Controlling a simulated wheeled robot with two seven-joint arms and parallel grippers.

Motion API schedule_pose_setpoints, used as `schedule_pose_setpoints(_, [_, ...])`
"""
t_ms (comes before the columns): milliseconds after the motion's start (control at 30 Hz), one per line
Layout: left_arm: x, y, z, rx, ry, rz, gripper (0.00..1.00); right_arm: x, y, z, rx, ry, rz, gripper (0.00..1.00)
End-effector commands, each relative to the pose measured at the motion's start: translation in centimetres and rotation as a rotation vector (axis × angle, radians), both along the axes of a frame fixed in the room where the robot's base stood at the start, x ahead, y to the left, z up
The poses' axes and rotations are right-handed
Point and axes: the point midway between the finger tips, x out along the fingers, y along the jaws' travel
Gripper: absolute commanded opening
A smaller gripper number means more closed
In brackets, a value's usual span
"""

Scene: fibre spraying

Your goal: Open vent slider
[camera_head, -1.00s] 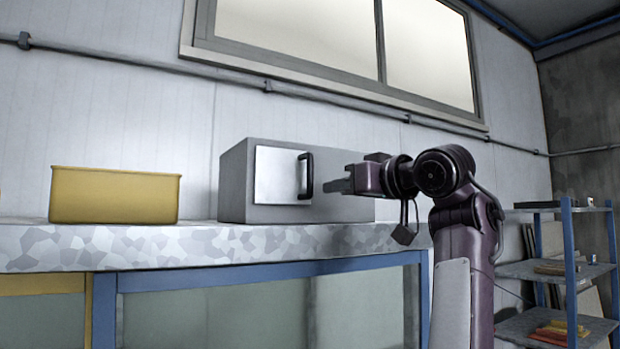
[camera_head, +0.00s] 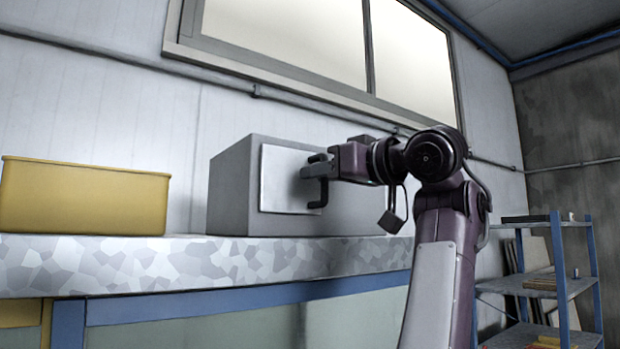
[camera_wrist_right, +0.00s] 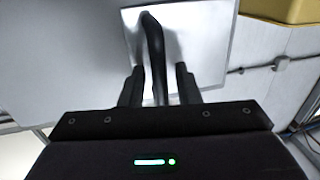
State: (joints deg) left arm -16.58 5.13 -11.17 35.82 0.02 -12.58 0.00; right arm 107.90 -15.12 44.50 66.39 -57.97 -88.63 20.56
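A grey box (camera_head: 232,190) sits on the bench and has a flat white slider panel (camera_head: 283,182) on its front. A black bar handle (camera_head: 321,196) stands upright at the panel's right side. My right gripper (camera_head: 309,168) is at the handle and hides part of it. In the right wrist view, my right gripper (camera_wrist_right: 158,88) has its two fingers apart on either side of the handle (camera_wrist_right: 152,35), with a small gap on each side. The panel (camera_wrist_right: 205,45) lies behind the handle. My left gripper is not in view.
A yellow bin (camera_head: 85,198) stands on the bench (camera_head: 120,265) to the left of the box; it also shows in the right wrist view (camera_wrist_right: 275,10). A blue-framed shelf (camera_head: 560,270) stands at the far right. The bench between bin and box is clear.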

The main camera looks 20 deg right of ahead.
Motion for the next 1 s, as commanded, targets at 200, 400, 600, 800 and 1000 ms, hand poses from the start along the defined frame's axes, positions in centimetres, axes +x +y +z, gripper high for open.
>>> schedule_pose_setpoints(200, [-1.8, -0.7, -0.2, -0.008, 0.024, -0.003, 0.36, 0.0, 0.0, 0.0, 0.000, 0.000, 0.000, 0.30])
schedule_pose_setpoints(400, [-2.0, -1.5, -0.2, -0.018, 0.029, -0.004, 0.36, 0.0, 0.0, 0.0, 0.000, 0.000, 0.000, 0.10])
schedule_pose_setpoints(600, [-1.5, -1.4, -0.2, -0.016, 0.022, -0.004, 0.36, 0.0, 0.0, 0.0, -0.001, 0.001, 0.000, 0.00])
schedule_pose_setpoints(800, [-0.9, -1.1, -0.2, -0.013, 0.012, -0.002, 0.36, 0.1, -0.3, -0.1, 0.000, 0.001, -0.001, 0.00])
schedule_pose_setpoints(1000, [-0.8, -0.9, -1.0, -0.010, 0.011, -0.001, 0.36, 1.5, -4.4, -0.1, 0.004, 0.001, -0.004, 0.00])
